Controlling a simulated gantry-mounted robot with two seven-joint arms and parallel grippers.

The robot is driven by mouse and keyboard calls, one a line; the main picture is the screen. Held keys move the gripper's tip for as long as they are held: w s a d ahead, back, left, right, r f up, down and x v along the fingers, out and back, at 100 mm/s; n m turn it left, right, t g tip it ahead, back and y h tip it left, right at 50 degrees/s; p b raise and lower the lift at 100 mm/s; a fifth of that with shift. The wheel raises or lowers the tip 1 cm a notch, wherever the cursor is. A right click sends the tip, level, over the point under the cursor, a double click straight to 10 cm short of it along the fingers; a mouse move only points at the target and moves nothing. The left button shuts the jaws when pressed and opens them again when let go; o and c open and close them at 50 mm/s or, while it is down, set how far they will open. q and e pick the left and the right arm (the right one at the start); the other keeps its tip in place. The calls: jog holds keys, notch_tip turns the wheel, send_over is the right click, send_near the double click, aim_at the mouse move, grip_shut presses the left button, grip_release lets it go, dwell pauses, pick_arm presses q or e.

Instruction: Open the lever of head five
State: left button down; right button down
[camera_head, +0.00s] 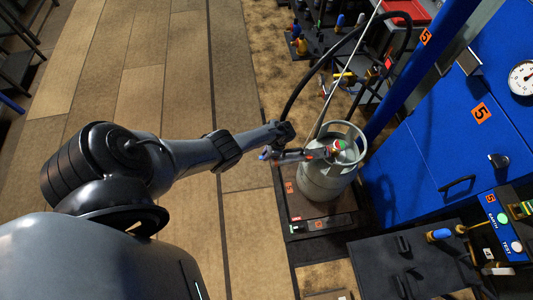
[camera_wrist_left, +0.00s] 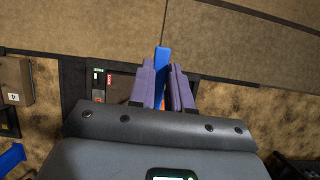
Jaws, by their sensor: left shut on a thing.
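The grey gas cylinder (camera_head: 327,180) stands upright on the scale platform of head five, which has an orange 5 label. My left gripper (camera_head: 281,138) is at this lever. In the left wrist view the blue lever (camera_wrist_left: 162,75) lies between the purple finger pads of my left gripper (camera_wrist_left: 166,80), which is shut on it. My right gripper is not in view.
A black hose (camera_head: 297,88) arches over the cylinder from the filling head. A blue post (camera_head: 400,75) and a blue cabinet (camera_head: 440,150) with a gauge (camera_head: 522,78) stand on the right. The tiled floor at left is clear.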

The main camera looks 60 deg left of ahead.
pick_arm(q)
jog(key=c, duration=1)
grip_release()
jog(key=shift+c, duration=0.2)
jog(key=p+v, duration=0.5)
jog(key=v, duration=0.6)
jog(key=shift+f, duration=0.1)
